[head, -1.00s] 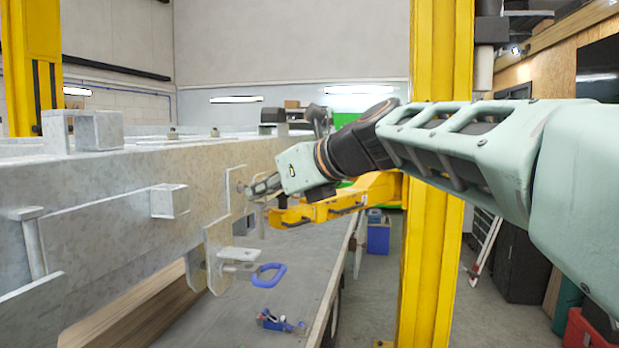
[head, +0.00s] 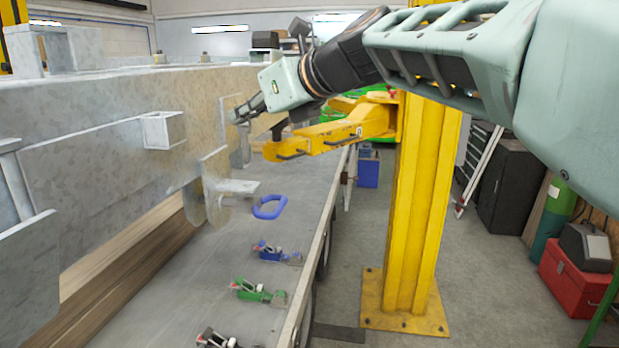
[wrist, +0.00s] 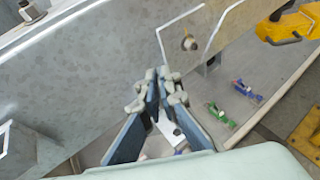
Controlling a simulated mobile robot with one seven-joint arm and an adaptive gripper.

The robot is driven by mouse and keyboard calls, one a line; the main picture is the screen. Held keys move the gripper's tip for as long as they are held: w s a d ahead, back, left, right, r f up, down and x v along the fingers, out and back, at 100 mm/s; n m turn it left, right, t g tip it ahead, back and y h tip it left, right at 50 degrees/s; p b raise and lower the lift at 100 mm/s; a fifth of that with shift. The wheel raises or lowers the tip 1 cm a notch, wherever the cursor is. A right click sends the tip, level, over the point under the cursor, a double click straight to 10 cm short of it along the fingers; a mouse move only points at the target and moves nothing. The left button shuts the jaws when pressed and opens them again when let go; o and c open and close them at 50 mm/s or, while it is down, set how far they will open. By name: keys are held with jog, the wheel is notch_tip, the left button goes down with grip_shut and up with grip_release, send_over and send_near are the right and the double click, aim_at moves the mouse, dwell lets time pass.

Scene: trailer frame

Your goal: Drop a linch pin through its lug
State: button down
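My gripper (head: 243,112) is beside the side face of the grey galvanised frame (head: 100,112), seen in the head view. In the wrist view its two fingers (wrist: 160,82) come close together at the tips near the frame. I cannot tell whether anything is between them. A hanging plate with a flat horizontal tab (head: 238,187) stands out from the frame, below and nearer than my gripper. A blue loop (head: 268,207) is by the tab's end; I cannot tell whether it is attached. No linch pin or pin hole is clearly identifiable. A round bolt head (wrist: 190,43) shows on a frame plate.
Several small coloured fittings lie on the grey deck, among them a blue one (head: 270,251) and a green one (head: 258,292). A yellow arm (head: 325,137) on a yellow post (head: 418,210) reaches behind my gripper. A red box (head: 577,270) stands on the floor at right.

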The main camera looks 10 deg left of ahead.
aim_at(247, 162)
jog(key=shift+f+b, duration=1.05)
jog(key=shift+f, duration=0.8)
jog(key=shift+r+p, duration=0.1)
jog(key=shift+p, duration=0.2)
jog(key=shift+f+b, duration=2.25)
jog(key=shift+f, duration=0.75)
jog(key=c, duration=2.1)
grip_release()
